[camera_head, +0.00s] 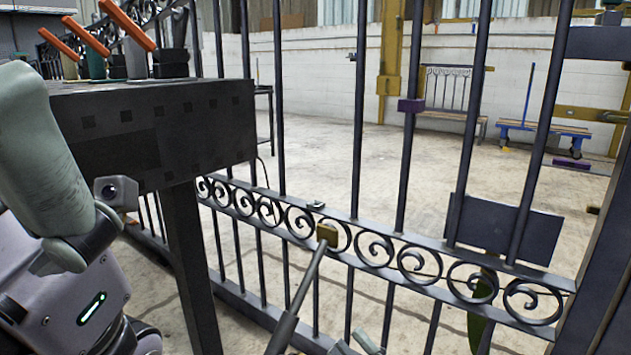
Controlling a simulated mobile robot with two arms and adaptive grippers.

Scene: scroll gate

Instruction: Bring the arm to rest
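My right gripper (354,346) shows only at the bottom edge, where two grey-green fingertips stand apart with nothing seen between them. The rest of it is cut off by the frame. The dark metal scroll gate (372,248) spans the view, with upright bars and a band of scrolls. A thin dark rod (299,298) with a yellowish tip (327,234) rises from the bottom edge in front of the scroll band, left of the fingertips. My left arm (75,290) fills the lower left, and its gripper is not seen.
A dark table (160,130) stands at the left, close to my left arm, with orange-handled tools (80,35) on top. A dark plate (503,228) sits on the gate at right. Beyond the gate are open concrete floor, benches (545,130) and a white wall.

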